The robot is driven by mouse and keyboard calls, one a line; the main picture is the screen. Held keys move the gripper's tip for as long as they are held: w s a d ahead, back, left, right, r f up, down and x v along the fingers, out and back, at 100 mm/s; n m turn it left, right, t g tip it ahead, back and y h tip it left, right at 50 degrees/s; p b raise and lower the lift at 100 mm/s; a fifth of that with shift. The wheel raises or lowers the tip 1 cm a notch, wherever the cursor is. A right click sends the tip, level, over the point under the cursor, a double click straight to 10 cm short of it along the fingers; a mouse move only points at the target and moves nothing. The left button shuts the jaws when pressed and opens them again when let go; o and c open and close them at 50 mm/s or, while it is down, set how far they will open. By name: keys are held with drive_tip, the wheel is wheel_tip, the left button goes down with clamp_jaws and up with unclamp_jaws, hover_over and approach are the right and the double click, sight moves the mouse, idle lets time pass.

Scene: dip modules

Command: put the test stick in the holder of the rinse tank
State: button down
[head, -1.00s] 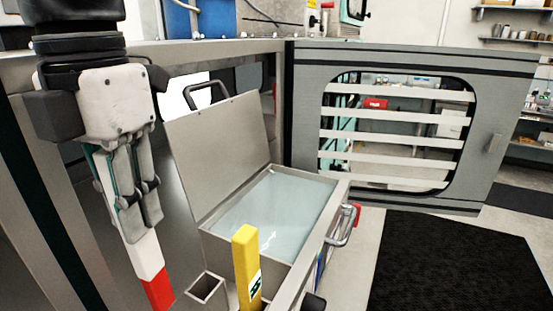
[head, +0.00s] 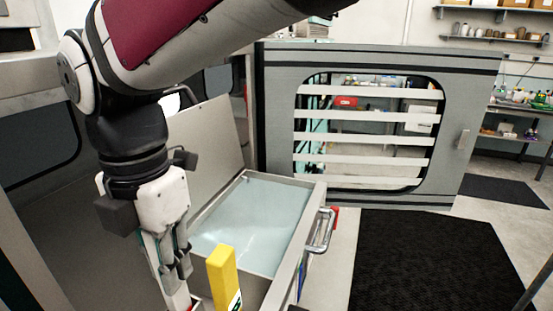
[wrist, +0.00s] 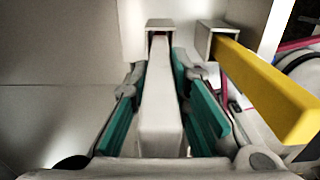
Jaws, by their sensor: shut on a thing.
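My gripper (head: 172,268) is shut on a white test stick (wrist: 160,105), which stands between the teal finger pads in the wrist view. In the head view only a short length of the stick (head: 180,299) shows below the fingers. The rinse tank (head: 310,208) holds pale liquid. In the wrist view a square metal holder (wrist: 159,22) lies at the stick's far end, in line with it. The stick's red end is hidden there, and I cannot tell how deep it sits in the holder.
A yellow stick (head: 222,270) stands close to the right of my gripper, in a second square holder (wrist: 212,28). The tank's lid (head: 215,135) is raised behind the liquid. A metal handle (head: 322,232) projects from the tank's right side. Dark mats lie on the floor at right.

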drive_tip(key=shift+f, duration=0.5)
drive_tip(key=c, duration=1.5)
unclamp_jaws()
drive_tip(key=shift+c, duration=0.2)
